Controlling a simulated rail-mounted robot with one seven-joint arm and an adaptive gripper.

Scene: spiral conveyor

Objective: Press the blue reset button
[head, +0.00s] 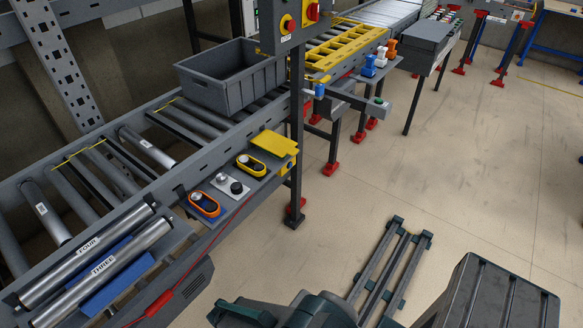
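A small blue piece (319,90) sits on a bracket beside the dark post, right of the grey bin. It may be the blue button, but no reset label is readable. Another blue piece (369,65) stands beside a white and an orange one along the conveyor's side, farther back. A grey control box (292,22) at the top carries a yellow-ringed control and red controls; no blue button shows on its visible part. My gripper cannot be made out in the head view; only dark parts of my own body show at the bottom.
The roller conveyor (215,145) carries an open grey bin (232,78). A side shelf holds an orange device (204,204), a yellow device (251,166) and knobs. Rollers (88,262) marked THREE and FOUR lie at lower left. A dark post (297,150) stands centrally.

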